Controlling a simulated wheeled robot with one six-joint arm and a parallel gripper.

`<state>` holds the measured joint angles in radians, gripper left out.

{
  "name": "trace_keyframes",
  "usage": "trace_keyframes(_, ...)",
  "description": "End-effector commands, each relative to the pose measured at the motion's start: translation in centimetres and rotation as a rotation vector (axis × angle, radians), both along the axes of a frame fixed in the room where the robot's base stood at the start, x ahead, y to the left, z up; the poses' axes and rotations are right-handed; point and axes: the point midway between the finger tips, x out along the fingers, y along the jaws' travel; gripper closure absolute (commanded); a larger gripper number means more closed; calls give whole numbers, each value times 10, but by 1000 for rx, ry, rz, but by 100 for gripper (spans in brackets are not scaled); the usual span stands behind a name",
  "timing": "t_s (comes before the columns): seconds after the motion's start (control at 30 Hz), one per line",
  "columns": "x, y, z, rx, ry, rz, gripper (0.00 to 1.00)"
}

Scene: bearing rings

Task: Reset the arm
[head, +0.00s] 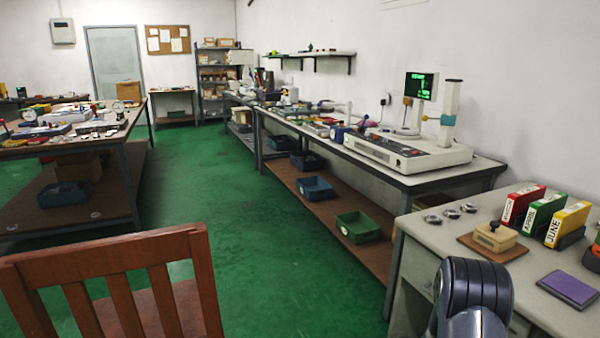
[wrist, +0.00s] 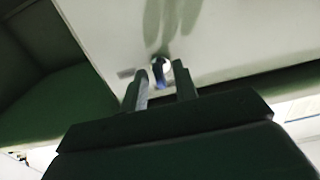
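My gripper (wrist: 158,78) shows in the wrist view with its two dark fingers apart and a gap between them. A small round shiny thing with a blue part (wrist: 160,70) shows just beyond the gap, against a pale surface (wrist: 230,45); I cannot tell what it is, and nothing is visibly clamped. In the head view, a dark rounded part of my arm (head: 474,292) stands at the bottom right, in front of the grey desk (head: 425,255). My gripper is not visible there. Three small metal rings (head: 451,213) lie in a row on that desk.
The desk also holds a stamp on a wooden board (head: 495,238), a purple pad (head: 568,288) and red, green and yellow binders (head: 545,213). A wooden chair (head: 110,260) stands at the front left. A long workbench (head: 400,178) lines the right wall. The green aisle (head: 230,200) is clear.

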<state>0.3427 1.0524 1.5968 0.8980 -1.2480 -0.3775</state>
Motion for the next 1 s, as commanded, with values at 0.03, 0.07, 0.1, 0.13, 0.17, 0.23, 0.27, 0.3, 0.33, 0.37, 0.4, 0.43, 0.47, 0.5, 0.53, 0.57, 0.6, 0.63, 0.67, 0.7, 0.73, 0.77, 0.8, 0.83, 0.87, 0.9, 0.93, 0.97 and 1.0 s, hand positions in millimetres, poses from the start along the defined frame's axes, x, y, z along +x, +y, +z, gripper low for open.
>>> trace_keyframes(0.03,0,0,0,-7,16,0,72)
trace_keyframes(0.07,-1,3,0,-7,20,2,72)
trace_keyframes(0.1,-3,10,1,-8,19,3,72)
trace_keyframes(0.13,-4,14,1,-7,20,4,72)
trace_keyframes(0.17,-6,19,0,-6,20,4,72)
trace_keyframes(0.23,-12,32,0,-6,20,4,72)
trace_keyframes(0.27,-14,38,0,-6,20,5,72)
trace_keyframes(0.3,-17,45,0,-7,21,4,72)
trace_keyframes(0.33,-19,51,0,-6,20,4,72)
trace_keyframes(0.37,-21,56,0,-6,20,5,72)
trace_keyframes(0.4,-25,63,0,-6,20,4,72)
trace_keyframes(0.43,-27,68,0,-7,20,5,72)
trace_keyframes(0.47,-29,73,0,-7,21,5,72)
trace_keyframes(0.5,-32,80,0,-7,20,4,72)
trace_keyframes(0.53,-34,85,0,-7,19,5,72)
trace_keyframes(0.57,-36,90,0,-6,20,4,72)
trace_keyframes(0.6,-38,96,0,-6,20,4,72)
trace_keyframes(0.63,-41,101,0,-7,20,4,72)
trace_keyframes(0.67,-42,101,0,-8,19,1,72)
trace_keyframes(0.7,-38,89,-1,-6,16,-5,72)
trace_keyframes(0.73,-36,84,-1,-6,15,-6,72)
trace_keyframes(0.77,-34,78,-1,-6,15,-6,72)
trace_keyframes(0.8,-31,72,-1,-7,14,-6,72)
trace_keyframes(0.83,-30,67,-1,-6,16,-6,72)
trace_keyframes(0.87,-27,62,-1,-6,16,-5,72)
trace_keyframes(0.9,-24,54,-1,-7,14,-6,72)
trace_keyframes(0.93,-22,49,-1,-6,16,-5,72)
trace_keyframes(0.97,-19,44,-1,-6,15,-4,72)
trace_keyframes(1.0,-17,36,-1,-7,15,-6,72)
